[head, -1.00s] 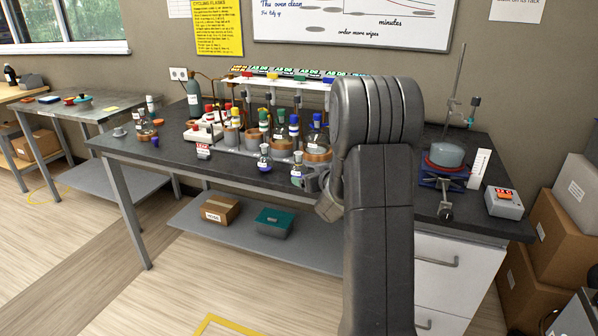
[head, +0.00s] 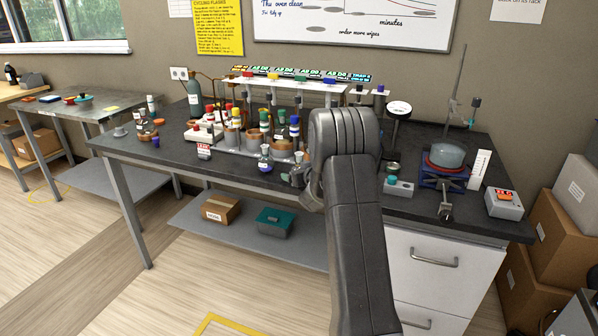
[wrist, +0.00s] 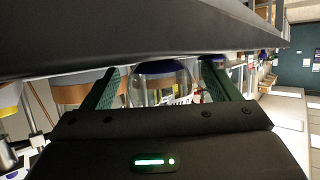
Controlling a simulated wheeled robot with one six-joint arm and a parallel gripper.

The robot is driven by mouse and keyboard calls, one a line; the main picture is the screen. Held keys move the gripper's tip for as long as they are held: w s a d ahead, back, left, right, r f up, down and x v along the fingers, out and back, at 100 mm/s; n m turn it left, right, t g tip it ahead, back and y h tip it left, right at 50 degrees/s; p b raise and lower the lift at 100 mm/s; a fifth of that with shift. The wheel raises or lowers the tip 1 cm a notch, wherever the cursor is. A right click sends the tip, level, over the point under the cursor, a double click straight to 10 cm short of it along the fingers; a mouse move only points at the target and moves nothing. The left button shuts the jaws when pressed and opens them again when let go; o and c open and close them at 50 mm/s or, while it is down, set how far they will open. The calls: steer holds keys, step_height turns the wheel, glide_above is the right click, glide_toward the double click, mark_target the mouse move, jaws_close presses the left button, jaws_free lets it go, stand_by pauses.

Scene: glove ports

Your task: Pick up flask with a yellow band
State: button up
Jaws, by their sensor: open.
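My gripper (head: 292,178) is low at the front edge of the bench, partly hidden by my arm in the head view. In the wrist view its two green-lined fingers (wrist: 165,92) are open, with a clear round flask (wrist: 160,82) with dark blue in it showing between them. I cannot tell whether the flask is between the pads or beyond them, and no yellow band shows on it. Another small round flask (head: 265,160) with blue liquid stands just left of my gripper. A yellow-topped vessel (head: 264,117) stands farther back in the row.
Several stoppered vessels in brown rings (head: 232,138) stand close behind my gripper, under a white shelf (head: 290,82). A red-topped stand with a grey pot (head: 446,156) is on the right.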

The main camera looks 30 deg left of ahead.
steer(key=c, duration=1.1)
step_height(320, 180, up, 10)
steer(key=p, duration=0.3)
steer(key=shift+f, duration=0.1)
steer(key=shift+r+p, duration=1.6)
steer(key=shift+p, duration=0.25)
